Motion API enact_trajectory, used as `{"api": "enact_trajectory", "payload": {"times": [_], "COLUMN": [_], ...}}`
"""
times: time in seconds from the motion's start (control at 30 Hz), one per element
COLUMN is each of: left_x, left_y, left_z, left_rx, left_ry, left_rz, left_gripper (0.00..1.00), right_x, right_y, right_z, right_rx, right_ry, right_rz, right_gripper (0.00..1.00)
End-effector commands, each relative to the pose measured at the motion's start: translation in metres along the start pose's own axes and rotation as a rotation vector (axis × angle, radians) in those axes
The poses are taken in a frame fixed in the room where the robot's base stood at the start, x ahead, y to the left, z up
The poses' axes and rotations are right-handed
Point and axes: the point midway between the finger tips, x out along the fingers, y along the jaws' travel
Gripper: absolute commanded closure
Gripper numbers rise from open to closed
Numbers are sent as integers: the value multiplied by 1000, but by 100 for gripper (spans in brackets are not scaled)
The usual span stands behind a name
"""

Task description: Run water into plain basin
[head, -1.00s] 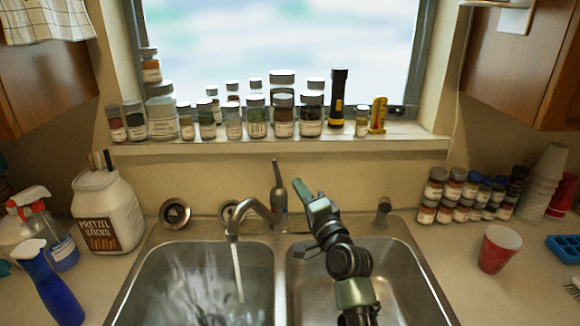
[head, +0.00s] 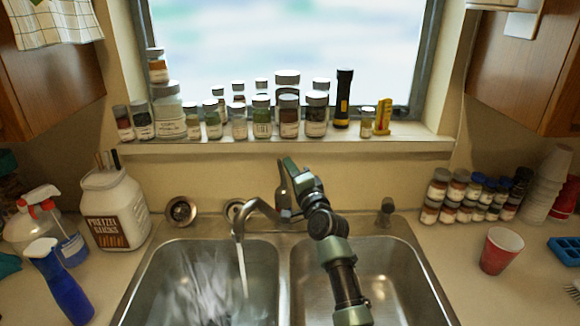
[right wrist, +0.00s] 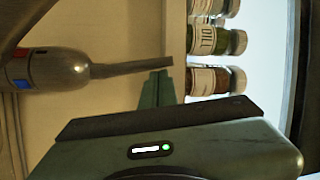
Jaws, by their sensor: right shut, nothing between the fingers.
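The faucet (head: 262,207) stands behind the sink divider, its spout turned over the left basin (head: 165,285). A water stream (head: 243,270) falls from it into that basin, which looks streaked and blurry. The right basin (head: 395,275) is bare steel, with no stream entering it. The faucet's lever body (head: 283,195) stands upright; in the right wrist view the body (right wrist: 55,70) shows red and blue marks and a thin lever (right wrist: 130,68). My right gripper (head: 289,164) is shut and empty beside the lever; its fingertips (right wrist: 156,88) are close to the lever's end. Contact cannot be told. My left gripper is not in view.
Several spice jars (head: 289,115) and a flashlight (head: 343,98) line the windowsill above the faucet. Left counter holds spray bottles (head: 62,285) and a pretzel jar (head: 112,210). Right counter holds a red cup (head: 501,250) and stacked jars (head: 460,197). My right arm crosses the right basin.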

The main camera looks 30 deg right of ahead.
Motion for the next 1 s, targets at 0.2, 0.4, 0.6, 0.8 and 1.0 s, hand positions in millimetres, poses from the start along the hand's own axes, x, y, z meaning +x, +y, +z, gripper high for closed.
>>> {"api": "enact_trajectory", "payload": {"times": [0.2,0.4,0.6,0.8,1.0], "left_x": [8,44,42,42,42], "left_y": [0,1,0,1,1], "left_z": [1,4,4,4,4], "left_rx": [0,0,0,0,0], "left_ry": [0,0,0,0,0], "left_rz": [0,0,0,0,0], "left_gripper": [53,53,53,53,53], "right_x": [-2,-9,-19,-22,-22], "right_y": [3,7,-1,2,2], "right_z": [2,14,32,37,37], "right_rx": [-21,-143,-206,-206,-205], "right_ry": [-1,-2,-3,-2,-2], "right_rz": [-11,-82,-120,-120,-120], "right_gripper": [100,100,100,100,100]}}
